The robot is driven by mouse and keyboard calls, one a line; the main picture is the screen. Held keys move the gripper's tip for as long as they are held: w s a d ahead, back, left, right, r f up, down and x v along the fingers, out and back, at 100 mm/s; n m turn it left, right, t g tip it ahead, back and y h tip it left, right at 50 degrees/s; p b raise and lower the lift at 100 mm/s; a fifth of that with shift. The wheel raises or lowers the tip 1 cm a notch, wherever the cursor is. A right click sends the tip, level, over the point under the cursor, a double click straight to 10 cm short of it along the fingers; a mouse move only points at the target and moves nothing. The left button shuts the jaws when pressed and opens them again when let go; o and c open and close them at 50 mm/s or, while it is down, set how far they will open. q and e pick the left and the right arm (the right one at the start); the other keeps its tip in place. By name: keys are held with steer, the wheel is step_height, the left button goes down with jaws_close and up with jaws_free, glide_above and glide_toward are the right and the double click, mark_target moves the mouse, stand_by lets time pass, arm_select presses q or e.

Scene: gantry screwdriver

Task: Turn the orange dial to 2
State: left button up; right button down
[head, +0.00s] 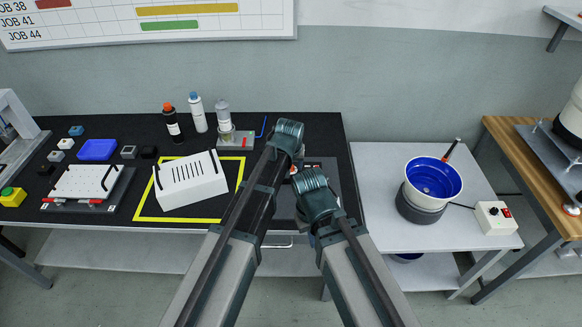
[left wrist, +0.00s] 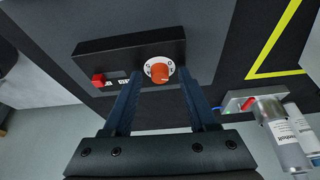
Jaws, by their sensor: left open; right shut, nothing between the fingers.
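The orange dial (left wrist: 160,72) sits on a white ring on the face of a black control box (left wrist: 112,57). In the left wrist view my left gripper (left wrist: 159,76) is open, with its two fingers on either side of the dial. I cannot tell whether they touch it. The dial's setting and the marks on the ring are too small to read. In the head view my arms cover most of the box and my left fingers are hidden. My right gripper (head: 314,190) is shut and empty beside my left arm, over the table's right part.
A red button (left wrist: 98,80) is on the same box. A white slotted case (head: 190,182) lies inside a yellow outline left of my arms. Several bottles stand behind it. A blue bowl (head: 434,178) and a white switch box (head: 496,218) are on the right table.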

arm_select(q)
jaws_close()
steer(key=shift+m, duration=0.3)
steer(key=m, duration=0.1)
steer(key=m+h, duration=0.1)
steer(key=m, duration=0.1)
steer(key=m+h, duration=0.1)
steer(key=shift+w+a+m+g, duration=0.1)
steer(key=shift+a+m+g, duration=0.15)
steer(key=shift+m+g, duration=0.05)
steer(key=shift+a+m+g+h, duration=0.1)
steer(key=shift+m+g+h, duration=0.5)
steer(key=shift+m, duration=1.4)
jaws_free()
